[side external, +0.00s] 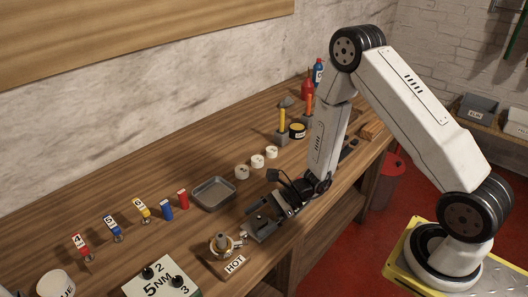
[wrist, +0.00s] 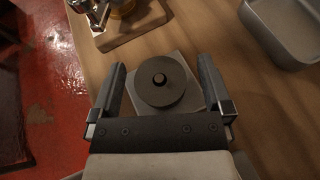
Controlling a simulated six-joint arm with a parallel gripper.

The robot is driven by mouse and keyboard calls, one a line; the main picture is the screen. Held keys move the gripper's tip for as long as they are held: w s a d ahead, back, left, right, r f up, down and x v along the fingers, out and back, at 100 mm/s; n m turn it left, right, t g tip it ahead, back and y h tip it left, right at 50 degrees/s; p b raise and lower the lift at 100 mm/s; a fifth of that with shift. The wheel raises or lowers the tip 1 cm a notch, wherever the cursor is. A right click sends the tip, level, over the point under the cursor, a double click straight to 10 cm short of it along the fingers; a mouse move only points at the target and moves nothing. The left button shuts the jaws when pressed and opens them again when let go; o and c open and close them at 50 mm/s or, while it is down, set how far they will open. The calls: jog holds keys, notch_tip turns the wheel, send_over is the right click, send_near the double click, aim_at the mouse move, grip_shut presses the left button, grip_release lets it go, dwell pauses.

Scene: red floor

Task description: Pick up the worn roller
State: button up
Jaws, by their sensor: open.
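A dark grey disc-shaped roller (wrist: 161,88) lies flat around a short peg on a square grey plate (wrist: 190,66) in the wrist view. I take it as the worn roller, but its wear cannot be made out. My gripper (wrist: 162,66) is open, with one finger on each side of the roller and visible gaps between. In the side view my gripper (side external: 270,217) is low over the front edge of the bench, and the roller there is small and partly hidden by it.
A metal tray (side external: 213,194) sits behind my gripper; it also shows in the wrist view (wrist: 256,28). Several white rollers (side external: 257,161) stand farther back. Small coloured tagged items stand farther left.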

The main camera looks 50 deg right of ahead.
aim_at(257, 215)
jog(key=c, duration=1.3)
jog(key=shift+o, duration=0.2)
jog(key=shift+r, duration=0.1)
jog(key=shift+r, duration=4.9)
jog(key=w+d+r+m+t+h, duration=0.8)
jog(key=r+m, duration=0.2)
jog(key=r, duration=0.2)
jog(key=shift+d+r, duration=0.15)
jog(key=shift+d, duration=0.1)
